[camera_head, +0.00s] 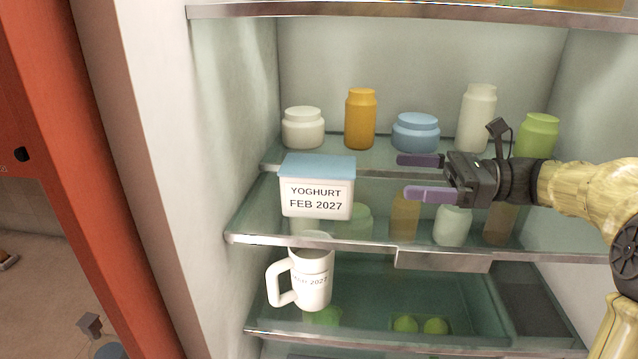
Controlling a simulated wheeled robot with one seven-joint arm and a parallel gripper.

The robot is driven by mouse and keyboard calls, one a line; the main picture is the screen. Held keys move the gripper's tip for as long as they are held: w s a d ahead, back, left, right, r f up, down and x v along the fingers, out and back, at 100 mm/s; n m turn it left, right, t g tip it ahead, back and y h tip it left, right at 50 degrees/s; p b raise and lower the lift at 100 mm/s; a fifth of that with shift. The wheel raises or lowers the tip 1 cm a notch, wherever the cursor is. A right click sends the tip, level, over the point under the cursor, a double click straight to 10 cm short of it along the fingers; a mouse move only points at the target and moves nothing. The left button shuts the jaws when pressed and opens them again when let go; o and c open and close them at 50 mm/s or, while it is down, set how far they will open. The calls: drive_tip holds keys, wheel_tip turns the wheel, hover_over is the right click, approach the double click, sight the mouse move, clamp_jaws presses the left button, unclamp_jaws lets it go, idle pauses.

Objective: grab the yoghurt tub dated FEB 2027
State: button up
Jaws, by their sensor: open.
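The yoghurt tub (317,194) is white with a blue lid and a label reading "YOGHURT FEB 2027". It stands at the left of the middle glass shelf, close to the front edge. My gripper (422,178) is to the right of the tub, at about its height. Its two purple fingers point left towards the tub and are spread apart, with nothing between them. A gap shows between the fingertips and the tub. How their depths compare is hard to tell.
A white mug (312,279) stands below the tub. On the upper shelf are a white jar (303,128), orange bottle (360,119), blue jar (415,133), white bottle (476,118) and green jar (538,136). The cabinet's left wall (222,120) is near the tub.

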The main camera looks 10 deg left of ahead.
drive_tip(key=p, duration=0.3)
approach(328, 176)
drive_tip(key=w+a, duration=0.2)
drive_tip(key=w+a+f, duration=0.1)
drive_tip(key=a, duration=0.2)
drive_tip(key=shift+w, duration=0.4)
drive_tip(key=shift+a+f, duration=0.15)
drive_tip(key=shift+a, duration=0.1)
drive_tip(key=a, duration=0.1)
drive_tip(key=a+p, duration=0.2)
drive_tip(key=a, duration=0.1)
drive_tip(key=shift+s+f, duration=0.2)
drive_tip(key=shift+s, duration=0.2)
drive_tip(key=shift+a+f, duration=0.2)
drive_tip(key=shift+a, duration=0.35)
drive_tip(key=shift+c, duration=0.4)
drive_tip(key=c, duration=1.3)
